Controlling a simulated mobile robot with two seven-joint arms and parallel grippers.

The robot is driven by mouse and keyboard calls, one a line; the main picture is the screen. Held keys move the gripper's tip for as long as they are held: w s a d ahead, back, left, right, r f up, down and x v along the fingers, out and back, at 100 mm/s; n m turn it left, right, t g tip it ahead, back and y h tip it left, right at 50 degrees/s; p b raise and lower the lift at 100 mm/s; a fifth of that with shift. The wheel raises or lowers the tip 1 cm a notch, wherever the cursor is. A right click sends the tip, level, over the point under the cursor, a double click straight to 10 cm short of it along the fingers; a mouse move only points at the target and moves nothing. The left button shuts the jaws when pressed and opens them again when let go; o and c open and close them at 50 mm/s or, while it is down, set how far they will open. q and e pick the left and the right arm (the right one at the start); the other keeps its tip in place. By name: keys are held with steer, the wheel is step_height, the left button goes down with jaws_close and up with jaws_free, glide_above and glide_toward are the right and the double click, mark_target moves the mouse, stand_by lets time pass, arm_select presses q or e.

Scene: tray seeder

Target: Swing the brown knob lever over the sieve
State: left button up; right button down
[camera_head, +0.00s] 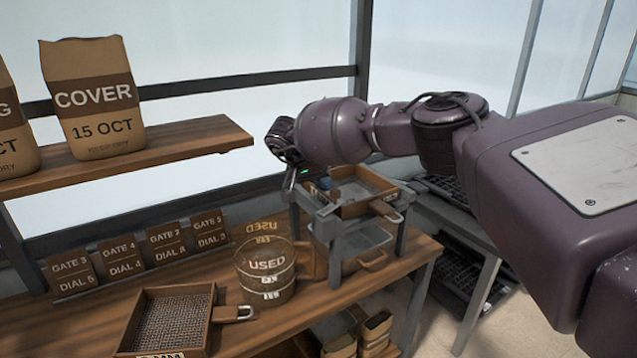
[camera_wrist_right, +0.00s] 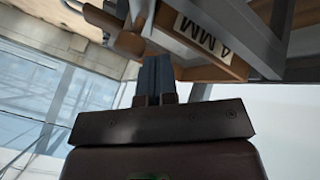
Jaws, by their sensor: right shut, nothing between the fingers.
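The sieve (camera_head: 340,208), a wooden-framed mesh tray, sits on top of a grey stand (camera_head: 322,225) at the bench's right end. In the right wrist view the sieve (camera_wrist_right: 235,68) shows its "4 MM" label. My right gripper (camera_head: 298,175) is at the stand's left back corner, beside the sieve. In the right wrist view the gripper (camera_wrist_right: 155,60) is shut and empty, its fingertips close to a brown knob (camera_wrist_right: 128,43). I cannot tell whether they touch it. My left gripper is out of view.
A "USED" jug (camera_head: 266,264) stands left of the stand, and another wooden sieve (camera_head: 212,304) lies in front of it. Several gate and dial cards (camera_head: 120,262) line the back. A shelf (camera_head: 190,142) with a "COVER" bag (camera_head: 92,98) overhangs the left.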

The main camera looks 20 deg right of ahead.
steer(key=shift+d+m, duration=0.15)
steer(key=shift+m, duration=0.15)
steer(key=shift+s+d, duration=0.25)
steer(key=shift+d, duration=0.05)
stand_by(0.5)
